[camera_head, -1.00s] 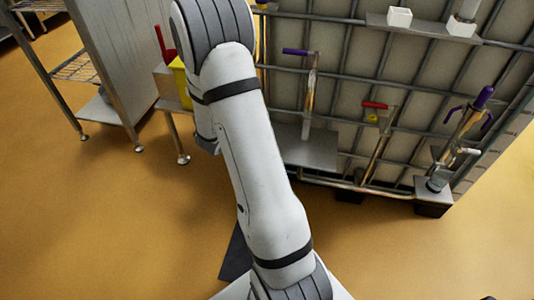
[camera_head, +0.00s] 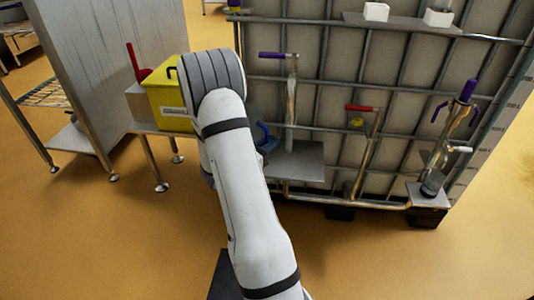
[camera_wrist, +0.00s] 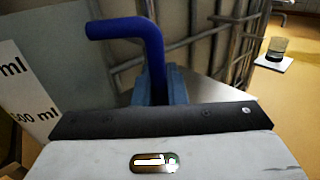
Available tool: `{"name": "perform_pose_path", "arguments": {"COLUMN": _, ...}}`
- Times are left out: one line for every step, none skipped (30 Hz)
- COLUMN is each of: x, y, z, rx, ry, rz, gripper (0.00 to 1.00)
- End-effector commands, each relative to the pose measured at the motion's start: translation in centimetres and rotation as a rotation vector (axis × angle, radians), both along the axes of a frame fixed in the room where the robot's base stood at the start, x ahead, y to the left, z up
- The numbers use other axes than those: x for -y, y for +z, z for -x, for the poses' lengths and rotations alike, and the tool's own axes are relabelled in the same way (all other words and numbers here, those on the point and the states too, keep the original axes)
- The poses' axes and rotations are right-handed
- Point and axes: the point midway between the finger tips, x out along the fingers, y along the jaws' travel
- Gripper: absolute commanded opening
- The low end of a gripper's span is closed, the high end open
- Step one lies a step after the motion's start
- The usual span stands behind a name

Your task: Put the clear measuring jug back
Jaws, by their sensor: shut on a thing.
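The clear measuring jug shows in the wrist view by its white scale strip (camera_wrist: 20,85) with black "ml" marks at the left edge and its dark blue bent handle (camera_wrist: 150,45) at the centre. My gripper (camera_wrist: 165,85) is shut on the blue handle, its bluish fingers just below the bend. In the head view the blue handle (camera_head: 266,132) peeks out right of my arm, above a grey shelf plate (camera_head: 298,162). My arm hides most of the jug and gripper there. I cannot tell whether the jug touches anything.
A yellow box (camera_head: 167,103) and a red-handled item (camera_head: 138,66) are on a metal stand left of my arm. A caged tank (camera_head: 335,85) stands behind, with a purple-handled pipe fitting (camera_head: 291,90) and a small shelf (camera_head: 428,194) at right. The foreground floor is clear.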

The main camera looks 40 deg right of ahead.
Motion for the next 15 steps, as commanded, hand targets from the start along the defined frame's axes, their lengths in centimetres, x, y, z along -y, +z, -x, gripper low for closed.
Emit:
{"name": "perform_pose_path", "arguments": {"x": 0.0, "y": -1.2, "z": 0.0, "rx": -0.002, "ry": 0.000, "rz": 0.000, "gripper": 0.00}}
{"name": "perform_pose_path", "arguments": {"x": 0.0, "y": -1.7, "z": 0.0, "rx": -0.002, "ry": 0.001, "rz": 0.000, "gripper": 0.00}}
{"name": "perform_pose_path", "arguments": {"x": 0.0, "y": -2.2, "z": 0.0, "rx": -0.002, "ry": 0.001, "rz": 0.000, "gripper": 0.00}}
{"name": "perform_pose_path", "arguments": {"x": 0.0, "y": -2.6, "z": 0.0, "rx": -0.002, "ry": 0.001, "rz": 0.000, "gripper": 0.00}}
{"name": "perform_pose_path", "arguments": {"x": 0.0, "y": -2.7, "z": 0.0, "rx": -0.002, "ry": 0.001, "rz": 0.001, "gripper": 0.00}}
{"name": "perform_pose_path", "arguments": {"x": 0.0, "y": -2.8, "z": 0.0, "rx": 0.000, "ry": 0.001, "rz": 0.001, "gripper": 0.00}}
{"name": "perform_pose_path", "arguments": {"x": 0.0, "y": -2.7, "z": 0.0, "rx": 0.001, "ry": 0.001, "rz": 0.001, "gripper": 0.00}}
{"name": "perform_pose_path", "arguments": {"x": 0.0, "y": -2.6, "z": 0.0, "rx": 0.001, "ry": 0.001, "rz": 0.001, "gripper": 0.00}}
{"name": "perform_pose_path", "arguments": {"x": 0.0, "y": -2.6, "z": 0.0, "rx": 0.001, "ry": 0.001, "rz": 0.001, "gripper": 0.00}}
{"name": "perform_pose_path", "arguments": {"x": 0.0, "y": -2.6, "z": -0.1, "rx": 0.001, "ry": 0.002, "rz": 0.001, "gripper": 0.00}}
{"name": "perform_pose_path", "arguments": {"x": 0.0, "y": -2.6, "z": -0.1, "rx": 0.000, "ry": 0.002, "rz": 0.001, "gripper": 0.00}}
{"name": "perform_pose_path", "arguments": {"x": -0.1, "y": -2.6, "z": -0.1, "rx": 0.000, "ry": 0.002, "rz": 0.001, "gripper": 0.00}}
{"name": "perform_pose_path", "arguments": {"x": -0.1, "y": -2.6, "z": -0.1, "rx": 0.000, "ry": 0.002, "rz": 0.001, "gripper": 0.00}}
{"name": "perform_pose_path", "arguments": {"x": -0.1, "y": -2.8, "z": -0.1, "rx": 0.000, "ry": 0.002, "rz": 0.001, "gripper": 0.00}}
{"name": "perform_pose_path", "arguments": {"x": -0.1, "y": -2.9, "z": -0.1, "rx": 0.000, "ry": 0.002, "rz": 0.001, "gripper": 0.00}}
